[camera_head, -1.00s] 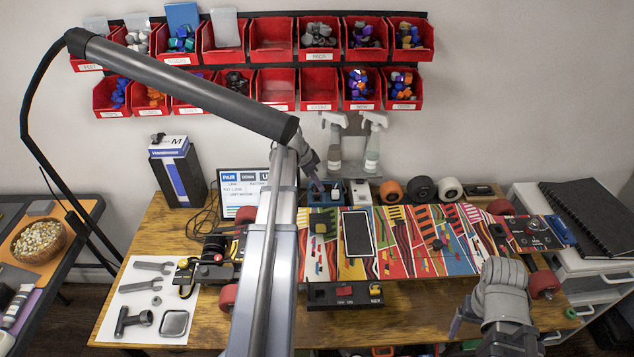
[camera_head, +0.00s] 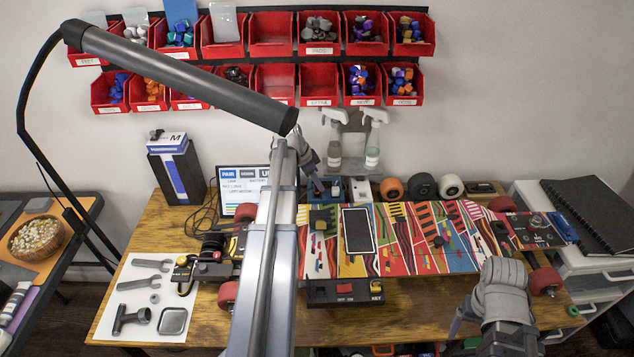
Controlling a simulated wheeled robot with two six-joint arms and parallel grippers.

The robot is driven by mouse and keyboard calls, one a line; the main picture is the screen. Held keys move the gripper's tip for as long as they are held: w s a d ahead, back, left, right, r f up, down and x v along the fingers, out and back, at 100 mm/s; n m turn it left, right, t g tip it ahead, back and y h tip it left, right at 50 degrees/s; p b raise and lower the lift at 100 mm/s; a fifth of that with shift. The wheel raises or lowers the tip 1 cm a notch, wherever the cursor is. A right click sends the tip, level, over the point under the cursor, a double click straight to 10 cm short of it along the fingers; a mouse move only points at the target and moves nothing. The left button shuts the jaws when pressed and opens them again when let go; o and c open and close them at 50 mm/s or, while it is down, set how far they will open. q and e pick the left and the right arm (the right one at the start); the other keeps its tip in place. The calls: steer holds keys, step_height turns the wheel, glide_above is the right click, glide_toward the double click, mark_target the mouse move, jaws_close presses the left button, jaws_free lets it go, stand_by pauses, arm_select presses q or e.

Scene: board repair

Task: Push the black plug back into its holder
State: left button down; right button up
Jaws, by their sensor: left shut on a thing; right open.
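My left gripper (camera_head: 318,186) is at the back edge of the table, just behind the skateboard deck. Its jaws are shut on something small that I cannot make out. A dark blue holder (camera_head: 334,189) stands right beside its fingertips. I cannot tell for certain which thing is the black plug. A black block (camera_head: 320,219) sits on the deck just in front of the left gripper, apart from it. My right gripper (camera_head: 458,322) is at the front right, open, pointing down in front of the table edge and partly hidden by its own wrist.
The patterned skateboard deck (camera_head: 395,262) spans the table, with a phone-like panel (camera_head: 358,230) on it. A switch box (camera_head: 345,292) is at its front. Tools lie on a white sheet (camera_head: 112,297) at left. Spare wheels (camera_head: 421,187) and spray bottles (camera_head: 373,145) stand behind.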

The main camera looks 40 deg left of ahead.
arm_select(q)
steer(key=shift+f+b, duration=1)
steer(key=shift+b, duration=0.05)
stand_by(1.9)
steer(key=c, duration=0.6)
jaws_free()
steer(key=shift+o, duration=0.4)
steer(key=shift+o, duration=1.1)
steer(key=shift+r, duration=0.15)
steer(key=shift+r+p, duration=1.4)
steer(key=shift+p, duration=0.15)
